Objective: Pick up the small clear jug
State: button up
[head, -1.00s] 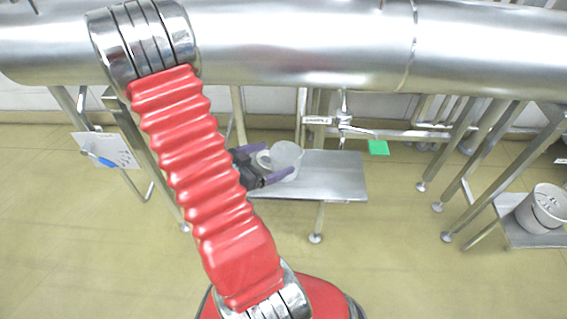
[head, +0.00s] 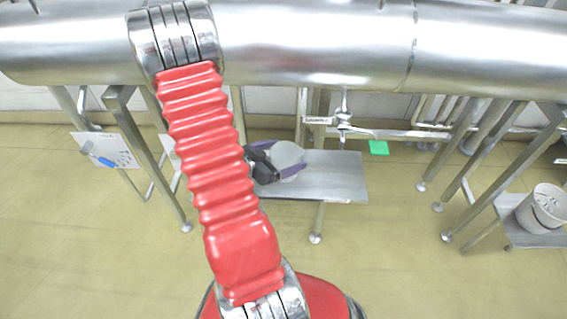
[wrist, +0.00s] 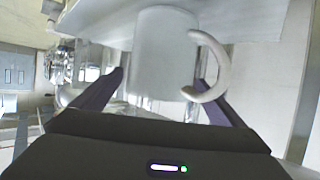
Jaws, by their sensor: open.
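The small clear jug (head: 287,156) stands on a low metal shelf (head: 335,178) in the head view. It looks whitish and translucent. In the wrist view the jug (wrist: 163,55) is close ahead, with its curved handle (wrist: 222,68) on the right. My gripper (head: 283,160) is open, with purple fingers on either side of the jug in the head view. In the wrist view one finger is left of the jug and the other is to the right, partly behind the handle. I cannot tell whether either finger touches it.
A large steel pipe (head: 310,40) runs across above the shelf. A valve with a tap (head: 343,122) and a green tag (head: 378,147) are behind the shelf. A white bucket (head: 543,208) stands on another shelf at the right. A white board (head: 108,150) hangs at left.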

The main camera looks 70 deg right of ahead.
aim_at(295, 151)
jog(key=shift+x, duration=2)
jog(key=shift+c, duration=0.6)
jog(key=c, duration=1)
jog(key=shift+r, duration=0.1)
notch_tip(295, 151, up, 10)
